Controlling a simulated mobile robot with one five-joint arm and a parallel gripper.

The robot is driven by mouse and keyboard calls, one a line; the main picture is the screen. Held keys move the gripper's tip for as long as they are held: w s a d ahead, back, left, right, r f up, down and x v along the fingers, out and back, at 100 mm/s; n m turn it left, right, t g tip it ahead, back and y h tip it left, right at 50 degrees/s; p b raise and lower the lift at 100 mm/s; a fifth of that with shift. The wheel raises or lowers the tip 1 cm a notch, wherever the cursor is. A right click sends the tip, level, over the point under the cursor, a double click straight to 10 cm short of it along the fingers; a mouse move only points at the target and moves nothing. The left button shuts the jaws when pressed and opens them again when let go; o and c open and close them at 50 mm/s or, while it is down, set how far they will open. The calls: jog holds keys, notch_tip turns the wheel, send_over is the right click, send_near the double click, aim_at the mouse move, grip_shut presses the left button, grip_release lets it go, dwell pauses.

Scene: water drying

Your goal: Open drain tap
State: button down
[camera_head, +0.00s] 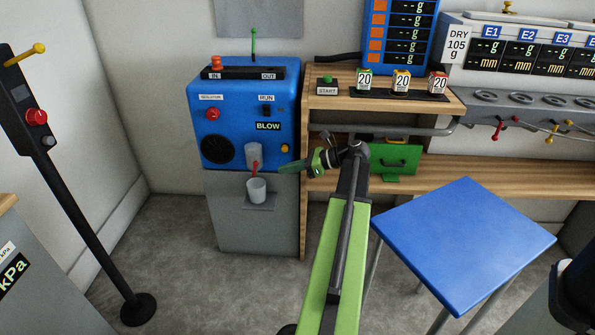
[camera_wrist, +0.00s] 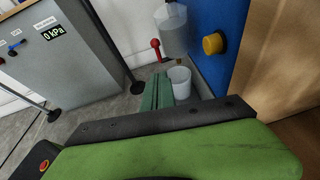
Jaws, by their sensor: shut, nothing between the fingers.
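The drain tap is a small red lever (camera_head: 256,168) under a clear bowl (camera_head: 253,153) on the front of the blue machine (camera_head: 230,110). In the wrist view the red lever (camera_wrist: 155,48) hangs down at the left of the bowl (camera_wrist: 171,30). A pale cup (camera_head: 257,188) stands below it; it also shows in the wrist view (camera_wrist: 180,80). My gripper (camera_head: 283,168) is shut and empty, just right of the tap and apart from it. In the wrist view its green fingers (camera_wrist: 157,92) lie together below the lever, partly in front of the cup.
A yellow knob (camera_wrist: 213,44) sits on the blue face, right of the bowl. A wooden shelf unit (camera_head: 304,190) stands close to the right of the machine. A blue table (camera_head: 465,235) is at the right. A black post (camera_head: 85,220) stands at the left. Floor before the machine is clear.

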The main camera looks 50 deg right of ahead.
aim_at(256, 168)
jog(key=w+a, duration=0.1)
jog(key=w, duration=0.2)
jog(key=w+a+p, duration=0.1)
jog(key=w, duration=0.1)
jog(key=shift+w+a+r, duration=0.3)
jog(key=shift+w+a, duration=0.05)
